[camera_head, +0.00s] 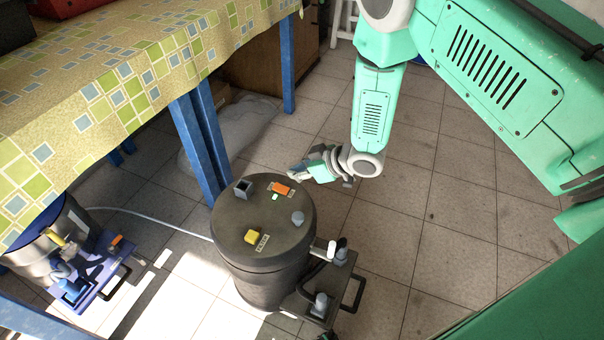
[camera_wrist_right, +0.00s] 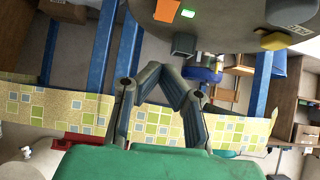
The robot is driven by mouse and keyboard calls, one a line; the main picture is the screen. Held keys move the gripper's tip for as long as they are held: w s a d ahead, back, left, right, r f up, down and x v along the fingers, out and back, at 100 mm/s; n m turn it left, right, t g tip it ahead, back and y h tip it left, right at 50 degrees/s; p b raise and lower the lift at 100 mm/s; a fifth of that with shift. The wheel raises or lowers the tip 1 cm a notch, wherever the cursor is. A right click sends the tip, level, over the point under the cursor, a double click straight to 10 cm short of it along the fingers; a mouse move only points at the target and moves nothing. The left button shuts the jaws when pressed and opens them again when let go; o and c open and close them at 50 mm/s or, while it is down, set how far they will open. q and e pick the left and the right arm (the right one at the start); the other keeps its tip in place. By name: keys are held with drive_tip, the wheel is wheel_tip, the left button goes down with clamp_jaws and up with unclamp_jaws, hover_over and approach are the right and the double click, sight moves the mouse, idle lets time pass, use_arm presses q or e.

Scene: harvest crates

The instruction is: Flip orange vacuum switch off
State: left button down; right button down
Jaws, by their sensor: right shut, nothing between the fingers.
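The dark grey vacuum drum (camera_head: 262,272) stands on the tiled floor. On its round lid is the orange switch (camera_head: 281,188), with a small lit green light (camera_head: 274,197) beside it. My right gripper (camera_head: 297,174) is shut and empty, close to the switch at the lid's far right edge; I cannot tell whether it touches the lid. In the right wrist view the orange switch (camera_wrist_right: 167,10) and green light (camera_wrist_right: 187,14) are at the top edge, beyond the shut fingers (camera_wrist_right: 156,73). My left gripper is not in view.
The lid also carries a yellow block (camera_head: 252,237), a grey square port (camera_head: 243,188) and a grey knob (camera_head: 298,218). A table with a checked cloth (camera_head: 120,75) and blue legs (camera_head: 200,140) is at left. A blue machine (camera_head: 88,275) stands below it. Floor at right is clear.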

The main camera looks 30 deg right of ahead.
drive_tip(key=b, duration=0.2)
hover_over(281, 189)
wheel_tip(281, 189, down, 4)
drive_tip(key=shift+d+f, duration=0.1)
wheel_tip(281, 189, down, 2)
drive_tip(key=shift+f+b, duration=0.1)
drive_tip(key=shift+b, duration=0.5)
drive_tip(key=shift+w+f, duration=0.1)
drive_tip(key=shift+f, duration=0.4)
drive_tip(key=shift+s+d+f, duration=0.2)
drive_tip(key=shift+s+d, duration=0.3)
drive_tip(key=shift+s, duration=0.25)
drive_tip(key=shift+p, duration=0.3)
